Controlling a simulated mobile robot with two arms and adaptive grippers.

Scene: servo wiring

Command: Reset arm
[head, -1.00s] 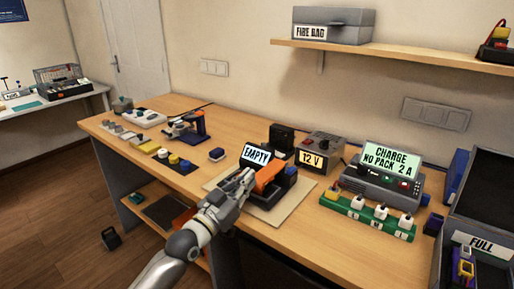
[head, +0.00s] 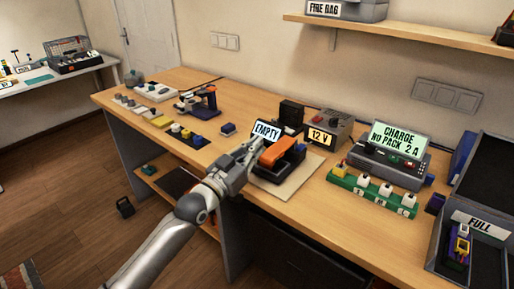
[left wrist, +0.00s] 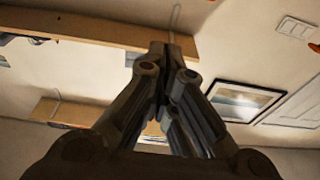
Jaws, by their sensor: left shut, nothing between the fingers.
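My left gripper (head: 254,148) is over the wooden workbench in the head view, at the left side of the black tray (head: 284,172) marked EMPTY. Its fingers are shut with nothing between them. I cannot tell whether it touches the tray. An orange object (head: 279,150) lies in the tray, just right of the fingertips. In the left wrist view the closed fingers (left wrist: 165,60) point toward the wall, with shelves and a framed picture beyond. My right gripper is not in view.
A charger (head: 392,160), a green strip with white plugs (head: 372,191) and a 12 V unit (head: 328,130) stand to the right. An open case (head: 480,222) marked FULL is at far right. A blue-orange clamp device (head: 204,100) stands at left. Bare benchtop (head: 225,105) lies behind the gripper.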

